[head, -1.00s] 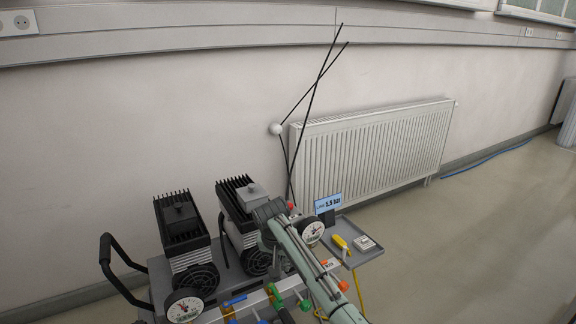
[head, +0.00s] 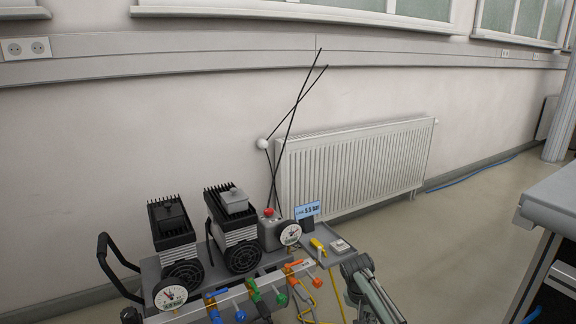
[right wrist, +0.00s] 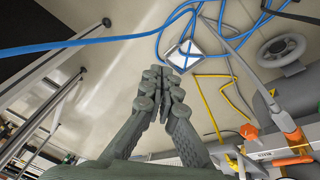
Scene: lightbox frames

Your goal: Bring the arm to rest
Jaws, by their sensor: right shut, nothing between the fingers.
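My right gripper (right wrist: 160,88) is shut and empty in the right wrist view, its two grey fingers together over the pale floor. My right arm (head: 378,298) shows at the bottom right of the head view, beside the compressor cart (head: 150,268) and apart from the gauges. My left arm and gripper are not in view.
The cart carries two black-finned compressors (head: 168,222), (head: 230,210), a red button (head: 268,212), gauges, colored valves (head: 270,292) and a side tray (head: 330,258). A grey bench (head: 555,205) stands at right. Blue hose (right wrist: 100,38) and yellow hose (right wrist: 210,105) show in the wrist view.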

